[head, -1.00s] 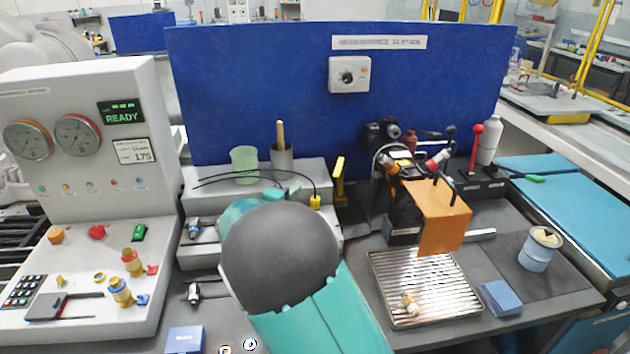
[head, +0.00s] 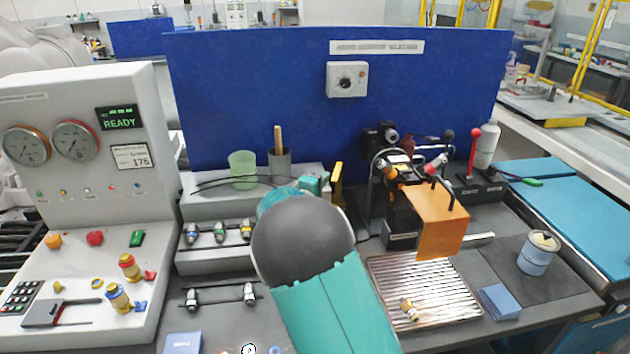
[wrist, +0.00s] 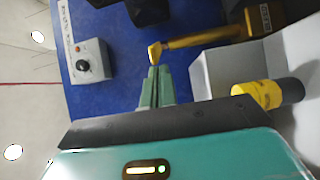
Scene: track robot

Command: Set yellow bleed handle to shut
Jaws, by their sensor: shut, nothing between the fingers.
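The yellow bleed handle (head: 337,184) stands at the right end of the grey step in the head view, partly hidden by my arm. In the wrist view the yellow handle (wrist: 205,38) runs sideways from a labelled yellow base (wrist: 265,18) to a broader tip. My gripper (wrist: 155,72) has its green fingers together and empty, with their ends right by that tip. I cannot tell whether they touch it. In the head view my wrist's teal end is just left of the handle, and the fingers are hidden.
A yellow cylinder (wrist: 270,93) lies beside the grey block in the wrist view. The blue panel (head: 250,90) with a knob box (head: 347,79) stands behind. An orange plate (head: 436,220) and dark fittings are to the right of the handle. A ribbed tray (head: 425,292) is in front.

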